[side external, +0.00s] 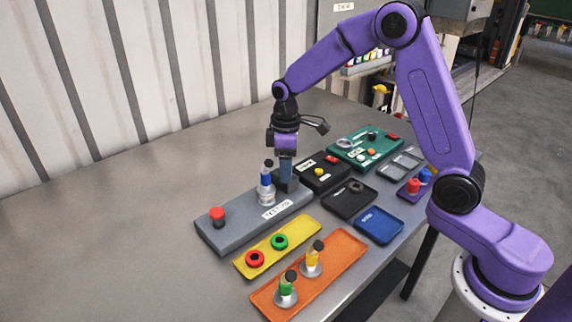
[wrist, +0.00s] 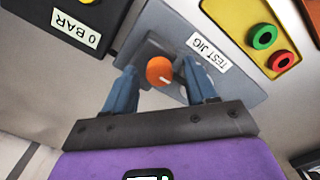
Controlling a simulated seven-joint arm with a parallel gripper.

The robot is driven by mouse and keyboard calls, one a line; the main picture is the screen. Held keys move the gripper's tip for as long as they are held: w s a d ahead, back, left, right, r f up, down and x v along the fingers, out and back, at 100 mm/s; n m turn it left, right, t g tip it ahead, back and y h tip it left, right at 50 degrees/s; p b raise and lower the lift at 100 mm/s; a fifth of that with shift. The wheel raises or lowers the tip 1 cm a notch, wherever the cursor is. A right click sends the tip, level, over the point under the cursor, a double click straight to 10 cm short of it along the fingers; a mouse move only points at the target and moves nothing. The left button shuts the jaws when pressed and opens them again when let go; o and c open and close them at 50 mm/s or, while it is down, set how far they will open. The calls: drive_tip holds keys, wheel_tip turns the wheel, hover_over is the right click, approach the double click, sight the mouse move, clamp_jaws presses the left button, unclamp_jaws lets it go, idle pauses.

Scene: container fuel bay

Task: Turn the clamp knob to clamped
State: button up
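The clamp knob (wrist: 158,70) is orange with a short white mark and shows in the wrist view on the grey test jig (wrist: 222,37). My gripper (wrist: 162,74) is open, its two blue fingers on either side of the knob with a visible gap on each side. In the side view my gripper (side external: 287,184) points down at the right end of the test jig (side external: 240,232) and hides the knob. A blue-and-grey cylinder (side external: 266,190) with a dark top stands upright on the jig beside my fingers. No "clamped" marking can be read.
A red button (side external: 217,214) is at the jig's left end. A black box (side external: 318,178), labelled "0 BAR" in the wrist view, stands close behind my gripper. A yellow tray (side external: 262,262) with two rings and an orange tray (side external: 328,262) lie in front. The table's left is clear.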

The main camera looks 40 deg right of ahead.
drive_tip(key=shift+r, duration=0.1)
wheel_tip(320, 180, up, 17)
drive_tip(key=shift+r, duration=0.15)
idle(0.5)
drive_tip(key=shift+a, duration=0.1)
drive_tip(key=s+a+f+n, duration=0.1)
drive_tip(key=s+a+f, duration=0.1)
drive_tip(key=s, duration=0.6)
drive_tip(key=s+a+f+n, duration=0.1)
drive_tip(key=s+a+f, duration=0.15)
drive_tip(key=s, duration=0.55)
drive_tip(key=s+d+f, duration=0.3)
drive_tip(key=s, duration=0.5)
drive_tip(key=s+d+f+n, duration=0.1)
drive_tip(key=s+d+f, duration=0.2)
drive_tip(key=s, duration=0.6)
drive_tip(key=shift+s+f, duration=0.3)
drive_tip(key=shift+f, duration=0.05)
